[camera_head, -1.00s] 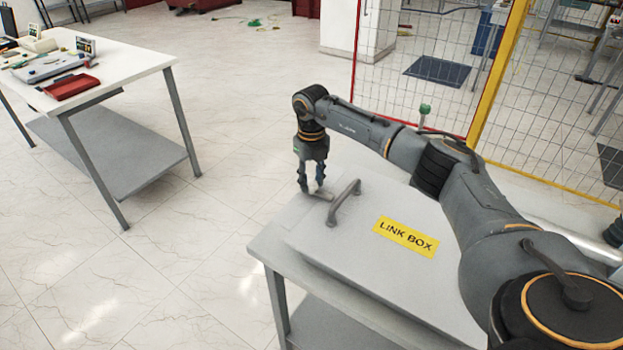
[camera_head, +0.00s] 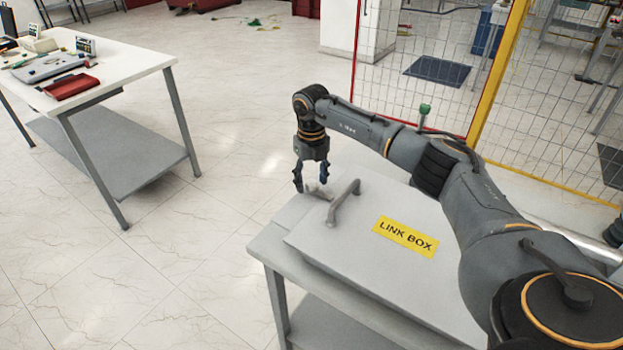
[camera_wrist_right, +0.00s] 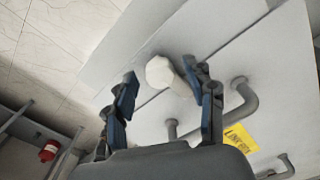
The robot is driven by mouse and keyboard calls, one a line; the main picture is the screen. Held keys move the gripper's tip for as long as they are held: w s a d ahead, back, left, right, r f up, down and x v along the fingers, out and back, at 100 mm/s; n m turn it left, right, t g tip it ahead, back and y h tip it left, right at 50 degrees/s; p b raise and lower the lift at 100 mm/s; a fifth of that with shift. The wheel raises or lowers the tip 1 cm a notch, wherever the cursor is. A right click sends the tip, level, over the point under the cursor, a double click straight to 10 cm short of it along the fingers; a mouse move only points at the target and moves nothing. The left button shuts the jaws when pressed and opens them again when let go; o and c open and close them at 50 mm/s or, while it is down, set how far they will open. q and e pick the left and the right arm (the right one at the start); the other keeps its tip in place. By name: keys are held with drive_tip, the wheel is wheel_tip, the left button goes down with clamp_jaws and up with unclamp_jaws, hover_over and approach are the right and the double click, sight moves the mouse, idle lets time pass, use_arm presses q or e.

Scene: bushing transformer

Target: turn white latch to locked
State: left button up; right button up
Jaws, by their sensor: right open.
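The white latch (camera_wrist_right: 165,74) sits at the edge of the grey link box lid (camera_wrist_right: 222,65). In the head view the latch (camera_head: 317,191) shows only as a small pale piece beside the lid handle (camera_head: 343,203). My right gripper (camera_head: 311,183) is above the latch with its fingers spread. In the right wrist view the open gripper (camera_wrist_right: 160,82) has a blue-padded finger on either side of the latch, the right one close to it. Whether a finger touches it I cannot tell. My left gripper is not in view.
The link box lid carries a yellow label (camera_head: 405,236) and stands on a grey table (camera_head: 272,250). A white table (camera_head: 125,72) with tools and a red case (camera_head: 70,87) is at the left. A mesh fence (camera_head: 420,80) stands behind my arm.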

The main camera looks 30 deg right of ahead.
sight(312, 183)
wheel_tip(312, 183, up, 12)
idle(0.5)
idle(0.4)
